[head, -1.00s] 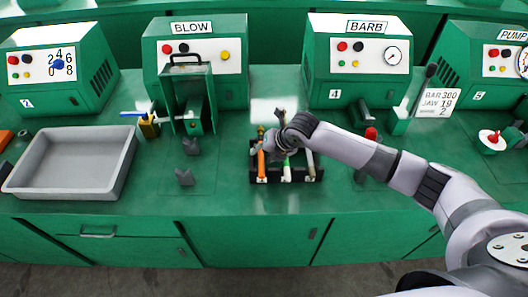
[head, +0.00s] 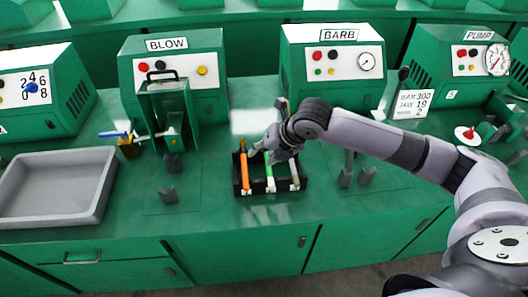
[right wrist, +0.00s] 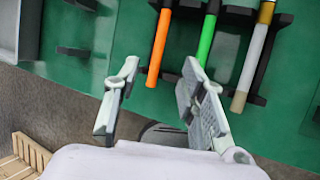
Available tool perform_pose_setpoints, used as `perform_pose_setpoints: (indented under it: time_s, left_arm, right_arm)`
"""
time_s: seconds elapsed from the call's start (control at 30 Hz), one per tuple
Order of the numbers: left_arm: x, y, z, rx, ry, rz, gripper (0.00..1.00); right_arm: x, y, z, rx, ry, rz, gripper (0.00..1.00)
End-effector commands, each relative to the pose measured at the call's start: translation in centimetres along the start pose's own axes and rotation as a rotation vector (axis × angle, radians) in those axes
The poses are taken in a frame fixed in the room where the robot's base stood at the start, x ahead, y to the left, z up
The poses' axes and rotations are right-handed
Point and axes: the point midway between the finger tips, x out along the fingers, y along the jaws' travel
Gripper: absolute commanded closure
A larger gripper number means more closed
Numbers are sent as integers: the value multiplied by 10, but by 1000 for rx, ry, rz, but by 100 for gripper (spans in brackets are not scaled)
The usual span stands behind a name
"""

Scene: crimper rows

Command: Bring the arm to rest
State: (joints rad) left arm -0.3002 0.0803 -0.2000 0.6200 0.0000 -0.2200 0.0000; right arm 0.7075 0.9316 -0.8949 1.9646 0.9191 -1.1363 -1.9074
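My right gripper (head: 268,152) is above the back part of a small black rack (head: 270,192) on the green bench. In the right wrist view the gripper (right wrist: 160,85) is open, with nothing between its fingers. An orange tube (head: 245,176), a green tube (head: 269,178) and a white tube (head: 294,176) lie side by side in the rack. The orange tube (right wrist: 159,45), green tube (right wrist: 206,42) and white tube (right wrist: 252,62) also show beyond the fingers in the wrist view. The arm hides part of the rack's back. My left gripper is not in view.
A grey tray (head: 60,218) sits at the left. The BLOW machine (head: 128,75) and BARB machine (head: 300,72) stand behind, with the PUMP machine (head: 440,85) at the right. Bare bench lies in front of the rack.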

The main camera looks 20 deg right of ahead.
Motion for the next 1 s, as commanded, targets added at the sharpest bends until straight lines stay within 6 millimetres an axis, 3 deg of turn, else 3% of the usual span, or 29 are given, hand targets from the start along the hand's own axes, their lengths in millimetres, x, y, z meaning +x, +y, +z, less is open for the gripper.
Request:
perform_pose_setpoints:
  time_s: [0.53, 0.63, 0.77, 1.0]
  left_arm:
    - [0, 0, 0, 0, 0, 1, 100]
    - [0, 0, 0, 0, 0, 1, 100]
    - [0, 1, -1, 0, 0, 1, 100]
    - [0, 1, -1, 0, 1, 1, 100]
  right_arm:
    - [-2, 0, 0, 1, 0, 1, 62]
    - [2, 4, -8, 26, 8, 7, 62]
    - [14, 16, -44, 166, 38, 26, 62]
    - [24, 34, -129, 741, 83, 51, 62]
